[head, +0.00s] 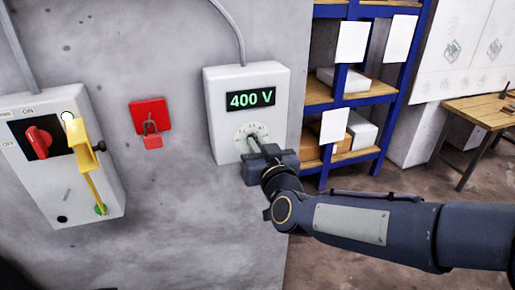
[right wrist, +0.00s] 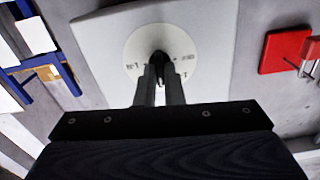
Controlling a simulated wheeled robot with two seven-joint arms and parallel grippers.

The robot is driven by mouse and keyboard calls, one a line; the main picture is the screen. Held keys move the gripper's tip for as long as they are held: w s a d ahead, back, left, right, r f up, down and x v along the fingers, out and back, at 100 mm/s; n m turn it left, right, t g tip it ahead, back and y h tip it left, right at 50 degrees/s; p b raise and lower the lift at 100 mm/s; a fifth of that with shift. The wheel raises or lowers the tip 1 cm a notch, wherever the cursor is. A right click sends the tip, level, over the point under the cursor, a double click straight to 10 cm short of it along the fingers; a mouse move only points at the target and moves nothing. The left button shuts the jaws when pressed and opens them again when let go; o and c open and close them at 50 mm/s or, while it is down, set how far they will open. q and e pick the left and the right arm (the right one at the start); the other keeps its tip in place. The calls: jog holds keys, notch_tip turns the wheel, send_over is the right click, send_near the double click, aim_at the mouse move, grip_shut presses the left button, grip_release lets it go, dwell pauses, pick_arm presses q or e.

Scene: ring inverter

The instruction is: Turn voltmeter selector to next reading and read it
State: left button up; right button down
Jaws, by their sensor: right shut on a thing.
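The voltmeter (head: 220,128) is a white box on the grey wall, and its dark display (head: 251,99) reads "400 V" in green. Below the display is the round white selector dial (head: 243,133) with small marks around it. My right gripper (head: 256,146) reaches in from the right and is shut on the selector knob (right wrist: 159,56) at the dial's centre. In the right wrist view both fingers (right wrist: 160,75) close on the dark knob, and the pale dial (right wrist: 133,48) shows around it. The fingers partly hide the knob and the lower dial marks. My left gripper is not in view.
Left of the voltmeter, a red padlock (head: 152,142) hangs on a red plate (head: 149,115). Farther left is a switch box (head: 70,190) with a red rotary handle (head: 38,141) and a yellow part (head: 78,143). Blue shelving (head: 388,88) and a wooden table (head: 478,112) stand at the right.

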jog(key=shift+d+f+m+b, duration=0.1)
jog(key=shift+m+b, duration=2.5)
jog(key=shift+m, duration=1.3)
jog(key=c, duration=1.5)
grip_release()
jog(key=shift+c, duration=0.2)
jog(key=v, duration=0.7)
jog(key=shift+s, duration=0.35)
jog(key=shift+d, duration=0.1)
